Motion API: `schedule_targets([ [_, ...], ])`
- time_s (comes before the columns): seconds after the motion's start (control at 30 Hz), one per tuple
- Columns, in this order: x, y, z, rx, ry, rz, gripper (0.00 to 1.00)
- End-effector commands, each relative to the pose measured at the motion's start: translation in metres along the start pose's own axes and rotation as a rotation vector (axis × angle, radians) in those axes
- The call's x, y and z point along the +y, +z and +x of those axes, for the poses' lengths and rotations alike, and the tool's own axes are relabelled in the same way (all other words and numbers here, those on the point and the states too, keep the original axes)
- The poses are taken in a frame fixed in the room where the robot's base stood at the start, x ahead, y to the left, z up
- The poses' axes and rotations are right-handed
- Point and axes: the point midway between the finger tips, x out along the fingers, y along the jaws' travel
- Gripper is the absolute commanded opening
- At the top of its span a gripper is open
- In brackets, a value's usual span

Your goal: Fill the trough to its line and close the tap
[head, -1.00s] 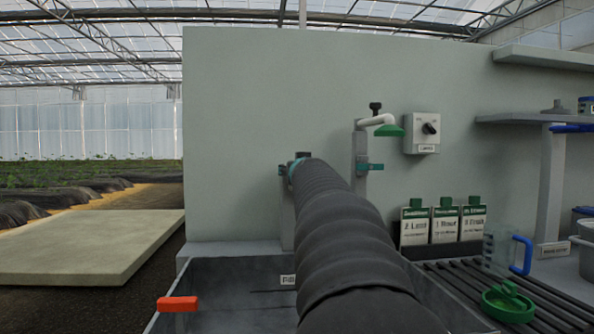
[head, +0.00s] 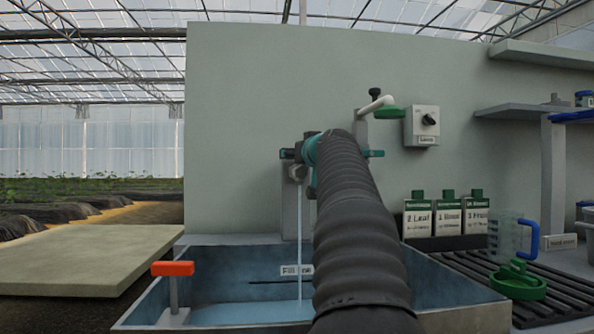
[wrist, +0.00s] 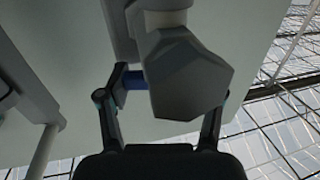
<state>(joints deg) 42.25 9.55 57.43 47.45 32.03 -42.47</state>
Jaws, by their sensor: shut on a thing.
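The tap (head: 297,172) on the wall is open, and a thin stream of water (head: 299,230) falls from its spout. The grey trough (head: 222,262) below holds a layer of blue water (head: 250,313). The water surface is below the dark fill line (head: 265,282) beside its label (head: 297,271). My gripper (head: 311,152) is up at the tap, largely hidden behind my arm. In the wrist view, my gripper (wrist: 165,92) is shut on the tap's blue handle (wrist: 133,79), with the grey tap body (wrist: 190,78) between the fingers.
An orange-handled fitting (head: 172,269) stands at the trough's left end. A second pipe with a green outlet (head: 389,112) and a dial box (head: 422,125) are to the right. Bottles (head: 448,216), a clear jug (head: 506,238) and a green item (head: 517,280) stand on the right.

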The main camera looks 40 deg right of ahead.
Motion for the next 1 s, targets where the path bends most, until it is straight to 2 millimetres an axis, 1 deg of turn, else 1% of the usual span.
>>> schedule_targets([
  [0.03, 0.0017, 0.0063, 0.0001, -0.004, -0.019, 0.000, 0.31],
  [0.07, 0.0020, 0.0065, 0.0002, -0.004, -0.032, -0.001, 0.31],
  [0.27, 0.0026, 0.0051, 0.0000, -0.006, -0.134, -0.001, 0.31],
  [0.7, 0.0020, 0.0010, 0.0006, -0.008, -0.428, -0.001, 0.31],
  [1.0, -0.0009, 0.0017, 0.0002, -0.005, -0.525, -0.002, 0.31],
])
